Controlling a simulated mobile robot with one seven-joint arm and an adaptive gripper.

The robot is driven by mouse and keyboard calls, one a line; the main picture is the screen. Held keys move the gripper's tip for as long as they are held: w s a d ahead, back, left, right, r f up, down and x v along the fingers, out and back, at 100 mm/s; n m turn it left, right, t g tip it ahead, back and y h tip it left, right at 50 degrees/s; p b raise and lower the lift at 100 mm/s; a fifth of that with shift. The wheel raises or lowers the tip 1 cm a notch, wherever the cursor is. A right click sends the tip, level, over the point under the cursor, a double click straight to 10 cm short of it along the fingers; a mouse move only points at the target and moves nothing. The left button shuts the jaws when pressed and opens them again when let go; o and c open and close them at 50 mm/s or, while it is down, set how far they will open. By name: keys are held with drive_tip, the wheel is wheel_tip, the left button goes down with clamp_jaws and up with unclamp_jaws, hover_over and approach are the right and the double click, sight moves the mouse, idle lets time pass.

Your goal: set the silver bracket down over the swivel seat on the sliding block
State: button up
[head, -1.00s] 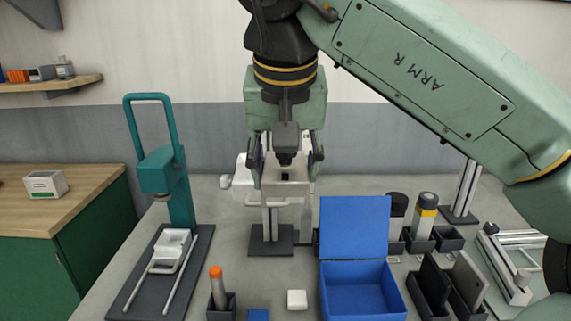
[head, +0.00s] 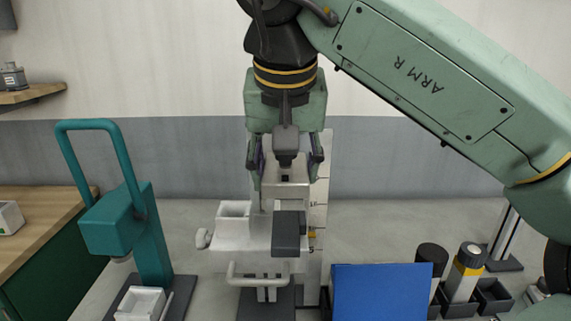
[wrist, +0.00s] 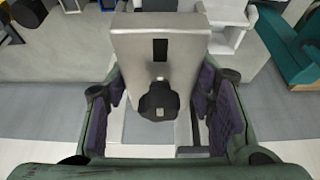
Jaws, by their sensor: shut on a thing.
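My gripper (head: 286,172) hangs at the middle of the head view with its fingers shut on the silver bracket (head: 290,190). In the wrist view the bracket (wrist: 150,45) is a plain metal block with a dark slot and a dark round knob, between the purple finger pads (wrist: 160,112). A pale machine (head: 232,236) with a side knob, a dark block (head: 288,232) and an upright scale (head: 318,212) stands below and around the bracket in the head view. I cannot make out the sliding block or its swivel seat for certain; the bracket's underside is hidden.
A teal press (head: 120,225) with a tall handle stands at the left. A blue box lid (head: 385,290) rises at the front right. A wooden counter (head: 40,215) lies at far left.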

sight(286, 221)
drive_tip(key=shift+s+f, duration=0.1)
drive_tip(key=shift+f, duration=0.8)
wheel_tip(286, 221, down, 3)
drive_tip(key=b, duration=0.3)
drive_tip(key=shift+r+p, duration=0.1)
drive_tip(key=shift+p, duration=0.55)
drive_tip(key=shift+f+b, duration=0.55)
drive_tip(key=shift+f, duration=0.4)
idle(0.8)
drive_tip(key=shift+s+f+b, duration=0.3)
drive_tip(key=shift+f+b, duration=0.05)
drive_tip(key=shift+f, duration=0.25)
drive_tip(key=o, duration=1.2)
drive_tip(key=shift+w+f, duration=0.15)
drive_tip(key=shift+w, duration=0.1)
drive_tip(key=shift+o, duration=1.4)
drive_tip(key=shift+r, duration=0.25)
